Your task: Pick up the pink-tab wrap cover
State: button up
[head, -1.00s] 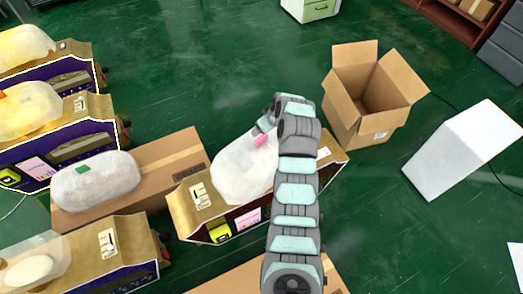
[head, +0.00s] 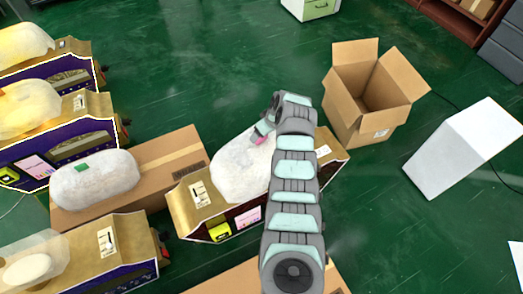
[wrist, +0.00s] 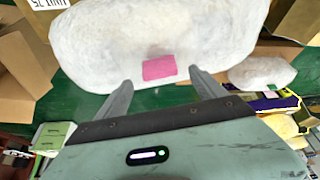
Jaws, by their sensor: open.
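The pink-tab wrap cover (head: 240,170) is a white, lumpy, translucent wrap lying on top of a tan-topped vending unit (head: 190,212) in the middle of the head view. Its pink tab (wrist: 159,67) shows clearly in the wrist view, between and just beyond my fingertips. My gripper (wrist: 159,84) is open, its two fingers spread to either side of the tab with nothing between them. In the head view my gripper (head: 264,128) is at the cover's upper right edge, and my arm hides the cover's right side. I cannot tell whether the fingers touch the cover.
A similar wrap with a green tab (head: 95,180) lies on a cardboard box to the left. More wrapped units (head: 30,110) line the left edge. An open cardboard box (head: 370,100) and a white slanted block (head: 465,150) stand right. Green floor is clear behind.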

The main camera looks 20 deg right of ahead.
aim_at(261, 151)
jog(key=shift+b+x, duration=1.4)
jog(key=shift+x, duration=0.75)
jog(key=shift+r, duration=0.1)
grip_shut()
